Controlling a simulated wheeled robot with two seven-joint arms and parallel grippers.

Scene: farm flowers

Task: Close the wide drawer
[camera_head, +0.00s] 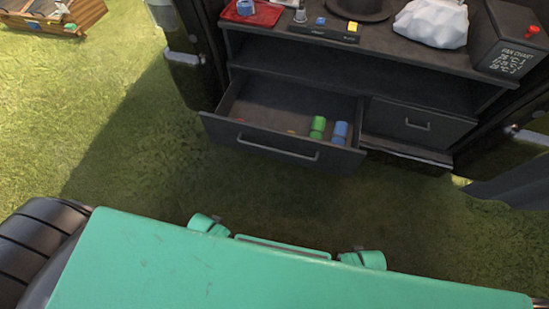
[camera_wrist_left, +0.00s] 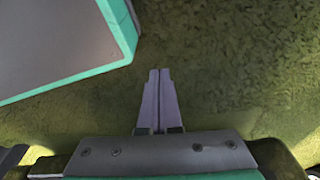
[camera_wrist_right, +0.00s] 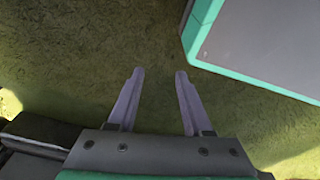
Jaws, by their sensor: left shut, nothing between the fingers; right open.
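The wide drawer (camera_head: 282,147) is dark grey and stands pulled out of the left part of the dark cabinet in the head view. It has a long bar handle (camera_head: 277,148) on its front. Inside it are a green cylinder (camera_head: 317,127), a blue one (camera_head: 340,131) and small items too dim to tell. Neither gripper shows in the head view. My left gripper (camera_wrist_left: 158,72) is shut and empty over grass in the left wrist view. My right gripper (camera_wrist_right: 160,72) is open and empty over grass in the right wrist view. No drawer shows in either wrist view.
A narrower drawer (camera_head: 418,122) beside it is shut. Cabinet doors (camera_head: 195,75) stand open at the sides. A white bag (camera_head: 431,22), a black box (camera_head: 508,45) and small items are on the cabinet top. Grass (camera_head: 250,190) lies clear between the drawer and my green body.

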